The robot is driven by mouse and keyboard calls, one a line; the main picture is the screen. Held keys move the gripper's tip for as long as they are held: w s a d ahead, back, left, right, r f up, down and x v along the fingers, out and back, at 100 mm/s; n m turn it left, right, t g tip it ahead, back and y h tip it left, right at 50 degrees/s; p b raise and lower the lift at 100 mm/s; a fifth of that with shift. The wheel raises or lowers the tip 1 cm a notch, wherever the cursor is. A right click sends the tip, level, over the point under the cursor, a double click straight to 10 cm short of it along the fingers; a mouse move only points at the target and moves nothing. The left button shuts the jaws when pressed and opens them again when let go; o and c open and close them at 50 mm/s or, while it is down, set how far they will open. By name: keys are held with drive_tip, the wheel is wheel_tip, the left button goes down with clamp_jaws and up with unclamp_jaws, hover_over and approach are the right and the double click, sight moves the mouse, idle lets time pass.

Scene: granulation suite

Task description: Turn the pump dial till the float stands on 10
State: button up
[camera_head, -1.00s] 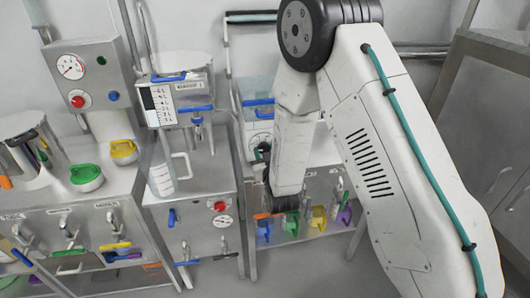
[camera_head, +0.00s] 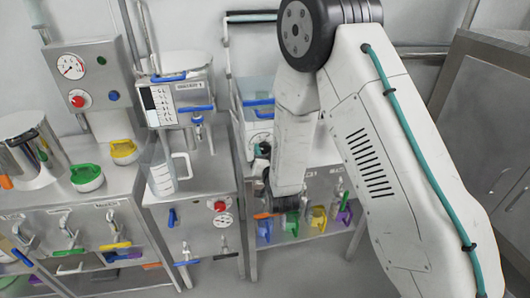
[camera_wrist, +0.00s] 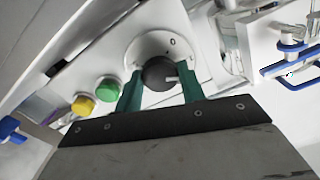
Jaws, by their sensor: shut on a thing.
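The pump dial is a round black knob (camera_wrist: 158,73) on a white marked disc, with a pale pointer line on the knob. It shows in the wrist view, upper middle. My gripper (camera_wrist: 162,80) has its green fingers on either side of the knob and is shut on it. In the head view, the dial's white face (camera_head: 260,138) shows low on the pump unit, partly hidden by my gripper (camera_head: 263,150). I cannot make out the float or its reading in either view.
A green button (camera_wrist: 107,83) and a yellow button (camera_wrist: 83,105) sit left of the dial. A blue-handled part (camera_wrist: 290,55) stands at right in the wrist view. Several coloured scoops hang below the pump unit.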

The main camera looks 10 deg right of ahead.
idle(0.3)
drive_tip(key=o, duration=1)
drive_tip(key=shift+c, duration=0.2)
drive_tip(key=s, duration=0.7)
drive_tip(key=shift+s, duration=0.4)
